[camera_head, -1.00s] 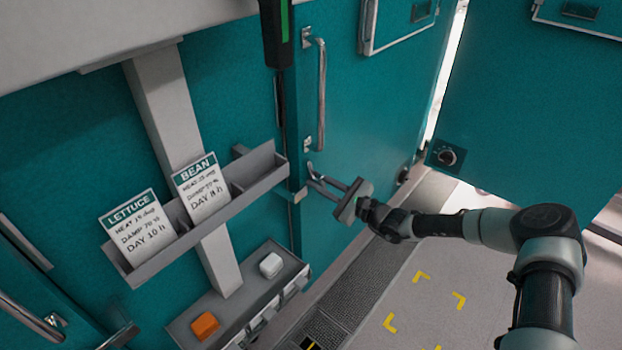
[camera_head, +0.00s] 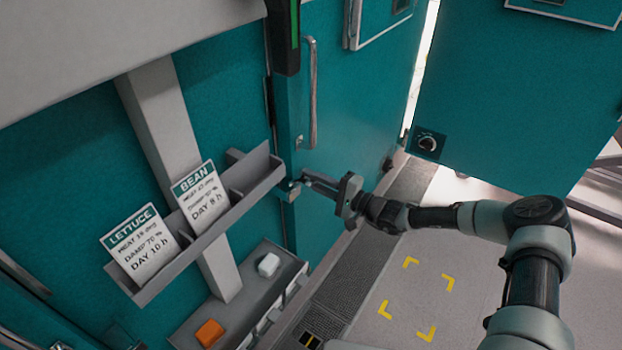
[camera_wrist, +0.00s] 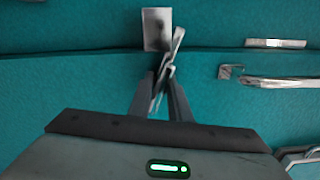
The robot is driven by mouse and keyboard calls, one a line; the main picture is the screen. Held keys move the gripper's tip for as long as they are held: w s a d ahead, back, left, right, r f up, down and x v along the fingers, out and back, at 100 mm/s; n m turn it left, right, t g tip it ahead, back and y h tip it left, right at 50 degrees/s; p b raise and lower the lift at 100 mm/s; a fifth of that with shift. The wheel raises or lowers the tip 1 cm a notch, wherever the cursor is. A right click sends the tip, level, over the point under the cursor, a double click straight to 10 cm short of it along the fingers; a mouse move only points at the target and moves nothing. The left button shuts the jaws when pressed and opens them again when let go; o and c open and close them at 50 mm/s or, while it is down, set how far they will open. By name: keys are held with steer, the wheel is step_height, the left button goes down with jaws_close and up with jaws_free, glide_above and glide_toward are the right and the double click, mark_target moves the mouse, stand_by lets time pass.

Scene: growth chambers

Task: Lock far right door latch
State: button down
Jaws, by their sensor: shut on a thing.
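The far right door (camera_head: 355,110) is teal, with a long vertical handle (camera_head: 313,90), and looks closed in the head view. Its small metal latch (camera_head: 288,190) sits on the frame edge below the handle. In the wrist view the latch shows as a pale plate (camera_wrist: 157,28) with a thin metal lever (camera_wrist: 177,42) angled from it. My gripper (camera_head: 308,180) reaches the latch from the right, and its fingers are shut on the lever. In the wrist view my fingers (camera_wrist: 162,85) close around the lever's near end. The fingers partly hide the latch in the head view.
A grey card rack (camera_head: 262,180) with LETTUCE and BEAN cards is just left of the latch. A lower tray (camera_head: 225,312) holds a white block (camera_head: 268,265) and an orange block (camera_head: 209,333). A teal panel with a knob (camera_head: 428,144) stands right.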

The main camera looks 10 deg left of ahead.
steer(key=shift+n, duration=2)
steer(key=c, duration=1.6)
jaws_free()
steer(key=shift+c, duration=0.2)
steer(key=v, duration=1.7)
steer(key=shift+d+p, duration=0.2)
steer(key=shift+p, duration=0.1)
steer(key=shift+s+r, duration=0.1)
